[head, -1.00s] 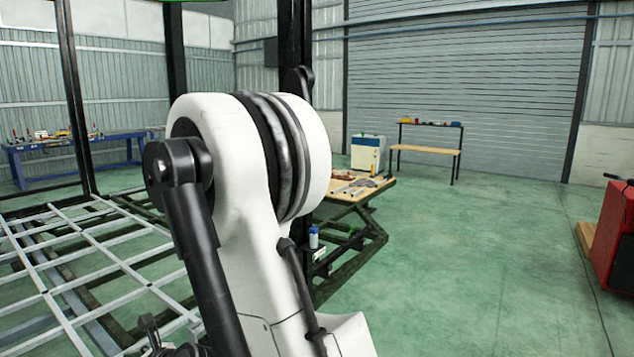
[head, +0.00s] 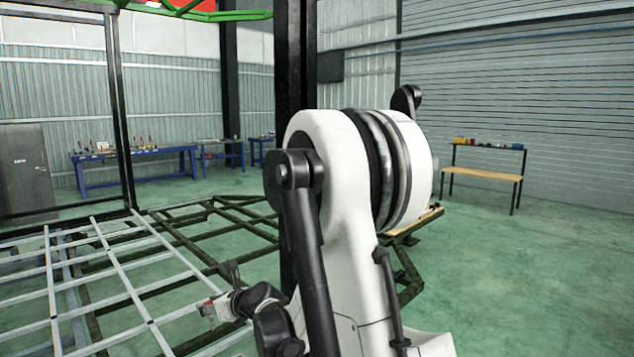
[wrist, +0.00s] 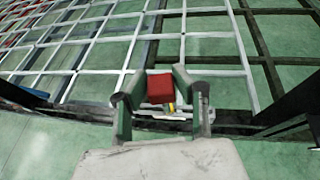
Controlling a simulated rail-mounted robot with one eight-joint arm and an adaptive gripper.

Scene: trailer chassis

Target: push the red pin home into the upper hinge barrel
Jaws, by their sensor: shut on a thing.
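My gripper (wrist: 160,100) is shut on the red pin (wrist: 160,88), whose blocky red end shows between the two fingers in the wrist view. A small yellow part shows just below the red end. In the head view my gripper (head: 216,310) is low, left of my white arm, over the pale frame bars, with a little red at its tip. The upper hinge barrel cannot be made out in either view. Whether the pin touches anything is not clear.
A grid of pale bars on a dark chassis frame (head: 130,290) fills the lower left. A dark upright post (head: 293,130) stands behind my arm. Blue workbenches (head: 135,160) and a wooden-topped bench (head: 487,175) stand far back. Green floor on the right is open.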

